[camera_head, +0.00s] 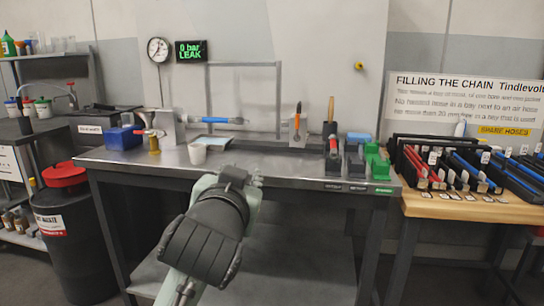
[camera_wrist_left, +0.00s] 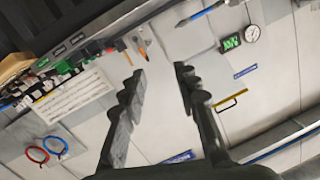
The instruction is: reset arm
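My left gripper (camera_wrist_left: 160,72) shows in the left wrist view. Its two dark fingers are spread apart with nothing between them, only the wall behind. The left wrist view is turned over, with the workbench at its top. In the head view a pale green and dark grey arm part (camera_head: 210,235) of mine stands in front of the workbench (camera_head: 270,168). I cannot tell fingertips on it. My right gripper does not show in either view.
A black bin with a red lid (camera_head: 66,175) is at left. A wooden table (camera_head: 465,208) with hose racks is at right.

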